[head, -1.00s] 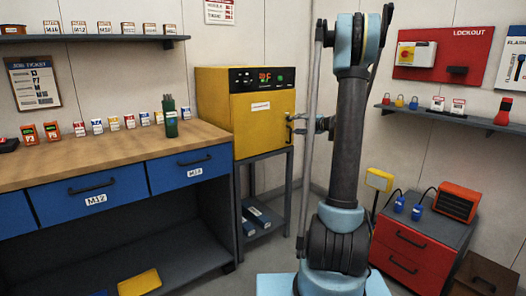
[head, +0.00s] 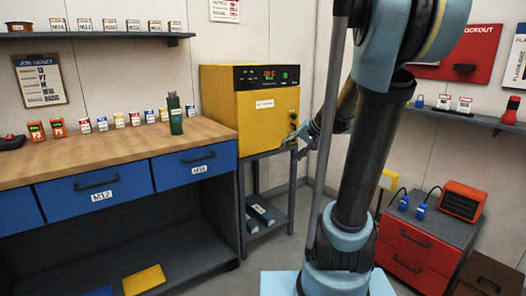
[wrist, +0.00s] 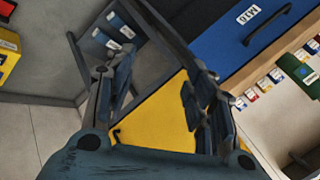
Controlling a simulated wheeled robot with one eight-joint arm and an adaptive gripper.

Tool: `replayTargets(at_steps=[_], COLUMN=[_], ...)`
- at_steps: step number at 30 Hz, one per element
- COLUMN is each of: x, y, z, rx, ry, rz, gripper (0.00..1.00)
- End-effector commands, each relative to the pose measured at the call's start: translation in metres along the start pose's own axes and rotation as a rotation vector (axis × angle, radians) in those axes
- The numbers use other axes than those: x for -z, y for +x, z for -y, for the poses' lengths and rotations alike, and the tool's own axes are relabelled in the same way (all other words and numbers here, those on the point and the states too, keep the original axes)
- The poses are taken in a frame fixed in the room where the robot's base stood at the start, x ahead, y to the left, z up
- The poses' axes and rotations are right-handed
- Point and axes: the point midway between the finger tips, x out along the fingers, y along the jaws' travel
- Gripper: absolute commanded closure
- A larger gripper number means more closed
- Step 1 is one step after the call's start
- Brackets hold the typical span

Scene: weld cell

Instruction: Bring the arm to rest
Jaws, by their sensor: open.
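My gripper (head: 318,132) is beside the right side of the yellow oven, near its front edge, partly hidden behind my arm in the head view. In the wrist view my gripper (wrist: 160,88) has its two dark fingers spread apart with nothing held between them. The yellow oven (head: 262,118) stands on a grey stand with its door looking shut and its display lit. A yellow surface (wrist: 155,120), apparently the oven, shows beyond the fingers. I cannot tell whether a finger touches the oven. My arm stands bent, its upper part leaning right.
A red drawer cabinet (head: 415,240) with an orange heater (head: 461,202) stands at right. A wall shelf (head: 470,118) is above it. Some floor is open before the oven stand.

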Motion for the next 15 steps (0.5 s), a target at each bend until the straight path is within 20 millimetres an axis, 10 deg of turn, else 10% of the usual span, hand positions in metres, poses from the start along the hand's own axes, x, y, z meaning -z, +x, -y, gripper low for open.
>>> replayTargets(at_steps=[15], x=[-0.147], y=[-0.033], z=[-0.074], rx=[-0.313], ry=[-0.180], rz=[0.132], gripper=[0.50])
